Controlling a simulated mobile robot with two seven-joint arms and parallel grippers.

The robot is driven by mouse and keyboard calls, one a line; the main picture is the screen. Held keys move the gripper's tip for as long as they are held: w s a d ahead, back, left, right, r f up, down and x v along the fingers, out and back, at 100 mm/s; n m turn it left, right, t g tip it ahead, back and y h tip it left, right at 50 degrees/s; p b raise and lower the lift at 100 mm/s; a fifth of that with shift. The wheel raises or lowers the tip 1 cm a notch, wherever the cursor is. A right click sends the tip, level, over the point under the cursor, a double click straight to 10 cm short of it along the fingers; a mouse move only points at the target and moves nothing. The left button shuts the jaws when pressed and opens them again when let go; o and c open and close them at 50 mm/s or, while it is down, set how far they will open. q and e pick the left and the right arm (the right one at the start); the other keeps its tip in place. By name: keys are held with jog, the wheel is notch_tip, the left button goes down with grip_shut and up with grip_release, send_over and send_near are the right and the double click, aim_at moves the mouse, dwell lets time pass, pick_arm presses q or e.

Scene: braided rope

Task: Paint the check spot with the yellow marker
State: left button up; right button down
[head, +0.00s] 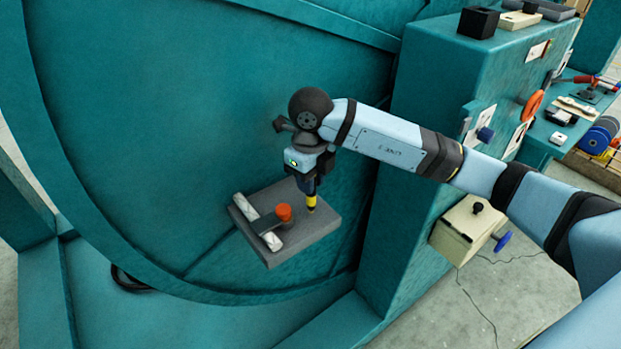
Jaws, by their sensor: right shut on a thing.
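The yellow marker (311,201) is held in my right gripper (311,187), which points down. The marker's lower end is over the right part of a grey plate (318,228), close to its surface; I cannot tell if it touches. The plate carries two whitish blocks and a dark bar with an orange-red knob (284,212) left of the marker. I cannot make out a check spot on the plate; the gripper and marker may hide it. My left gripper is not in view.
A large teal round machine housing (200,120) surrounds the plate. A teal cabinet (425,90) stands right of it, with a cream box with a blue knob (465,228) on its side. Tools lie on a bench further right. Cables lie on the floor.

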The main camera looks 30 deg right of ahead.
jog(key=shift+f+b, duration=0.75)
jog(key=shift+b, duration=0.15)
dwell(1.4)
dwell(0.4)
jog(key=shift+w+d+b, duration=0.15)
jog(key=shift+d+b, duration=0.15)
jog(key=shift+d, duration=0.75)
jog(key=shift+a, duration=0.1)
jog(key=shift+a, duration=1)
jog(key=shift+d, duration=0.2)
